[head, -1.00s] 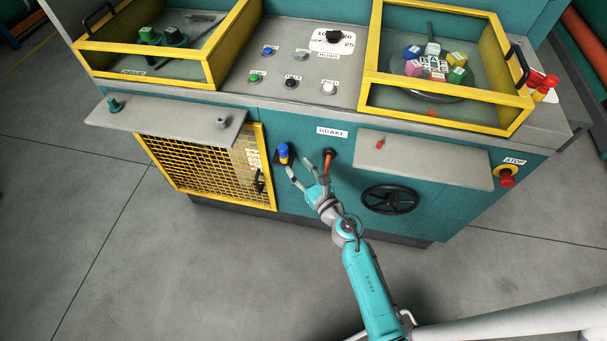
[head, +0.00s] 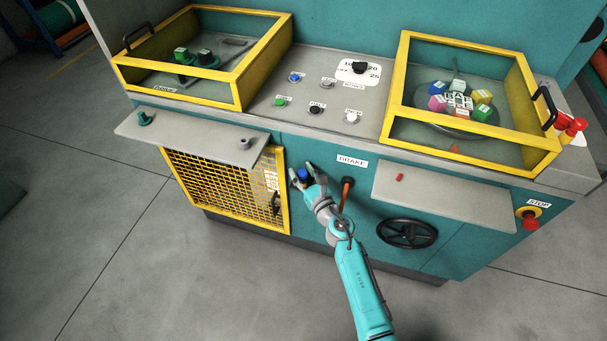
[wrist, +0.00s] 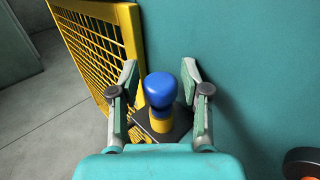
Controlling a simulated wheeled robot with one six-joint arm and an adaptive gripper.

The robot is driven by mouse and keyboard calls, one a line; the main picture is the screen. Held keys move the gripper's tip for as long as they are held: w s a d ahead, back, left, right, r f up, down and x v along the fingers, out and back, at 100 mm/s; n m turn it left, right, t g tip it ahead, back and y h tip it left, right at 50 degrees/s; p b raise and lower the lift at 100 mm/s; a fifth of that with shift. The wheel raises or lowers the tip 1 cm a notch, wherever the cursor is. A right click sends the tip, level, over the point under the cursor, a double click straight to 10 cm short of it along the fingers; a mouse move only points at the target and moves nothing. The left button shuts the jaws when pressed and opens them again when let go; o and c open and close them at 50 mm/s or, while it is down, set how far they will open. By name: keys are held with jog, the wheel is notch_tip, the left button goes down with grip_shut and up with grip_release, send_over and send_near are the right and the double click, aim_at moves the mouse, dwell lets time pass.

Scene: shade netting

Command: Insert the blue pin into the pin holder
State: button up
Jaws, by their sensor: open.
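The blue pin (wrist: 160,90) has a rounded blue head. It stands upright above a yellow collar (wrist: 161,121) on a dark bracket (wrist: 178,128) at the teal cabinet front. In the head view only the blue head (head: 304,174) shows, partly behind my fingers. My gripper (head: 303,181) is open, with one finger on each side of the pin. In the wrist view, gaps show between the pin and both fingers of my gripper (wrist: 160,76). A small grey cylindrical socket (head: 245,143) stands on the left shelf; I cannot tell for sure whether it is the pin holder.
The yellow mesh guard (head: 225,185) is just left of my gripper. The orange brake lever (head: 346,190) is close on the right. The left shelf (head: 190,140) and the right shelf (head: 450,195) jut out from the cabinet. A black handwheel (head: 406,233) sits lower right.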

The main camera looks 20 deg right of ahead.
grip_shut()
jog(key=shift+r, duration=0.75)
jog(key=shift+r, duration=1.9)
jog(key=shift+r, duration=2)
jog(key=shift+r, duration=0.1)
